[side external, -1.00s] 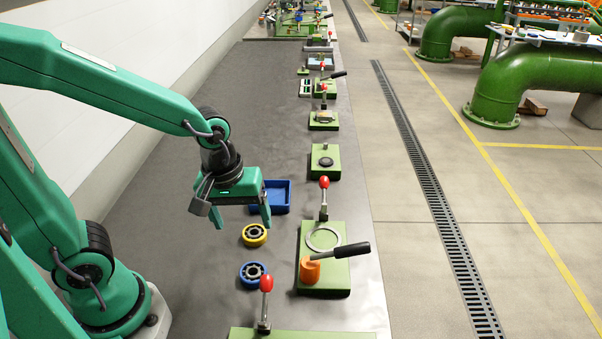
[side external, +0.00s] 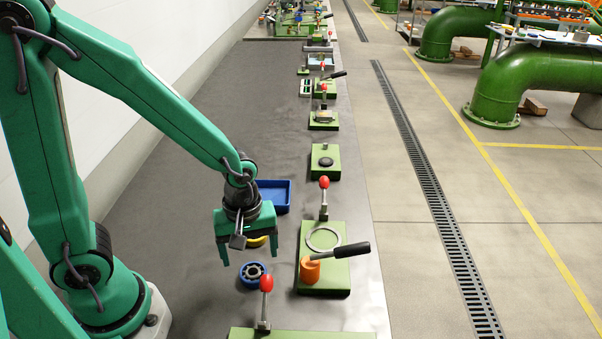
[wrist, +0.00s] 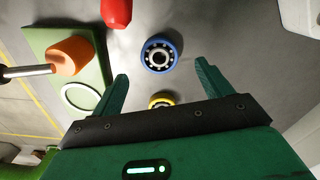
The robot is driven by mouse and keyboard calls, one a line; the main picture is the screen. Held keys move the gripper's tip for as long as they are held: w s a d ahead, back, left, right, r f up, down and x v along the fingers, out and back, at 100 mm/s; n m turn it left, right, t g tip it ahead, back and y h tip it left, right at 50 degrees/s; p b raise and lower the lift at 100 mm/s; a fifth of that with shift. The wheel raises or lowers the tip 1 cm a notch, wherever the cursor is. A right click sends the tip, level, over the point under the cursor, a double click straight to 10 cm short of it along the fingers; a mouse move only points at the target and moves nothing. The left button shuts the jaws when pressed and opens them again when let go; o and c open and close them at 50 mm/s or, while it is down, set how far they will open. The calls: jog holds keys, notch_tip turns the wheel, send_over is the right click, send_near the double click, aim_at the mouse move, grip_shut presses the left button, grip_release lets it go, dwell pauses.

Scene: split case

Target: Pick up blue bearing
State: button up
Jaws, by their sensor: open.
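The blue bearing (side external: 253,273) lies flat on the dark bench, nearest of the two bearings to the side camera. In the wrist view the blue bearing (wrist: 158,55) is in full sight, beyond the fingertips and roughly between their lines. My gripper (side external: 250,254) is open and empty, pointing down just above and behind the blue bearing. In the wrist view my gripper (wrist: 162,72) shows both fingers spread. The yellow bearing (side external: 257,241) is partly hidden behind my gripper; part of it (wrist: 161,99) shows between the fingers.
A green fixture plate (side external: 324,277) with an orange part (side external: 309,270), a metal ring (side external: 323,238) and a black-handled lever stands to the right. A red-knobbed clamp (side external: 266,284) rises close in front of the blue bearing. A blue tray (side external: 274,194) sits behind. The bench's left is clear.

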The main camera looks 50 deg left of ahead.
aim_at(253, 271)
jog(key=shift+f, duration=0.35)
jog(key=shift+f, duration=0.15)
jog(key=shift+f, duration=2.45)
jog(key=c, duration=1.2)
jog(key=shift+w, duration=0.1)
jog(key=shift+r, duration=0.1)
notch_tip(253, 271, up, 10)
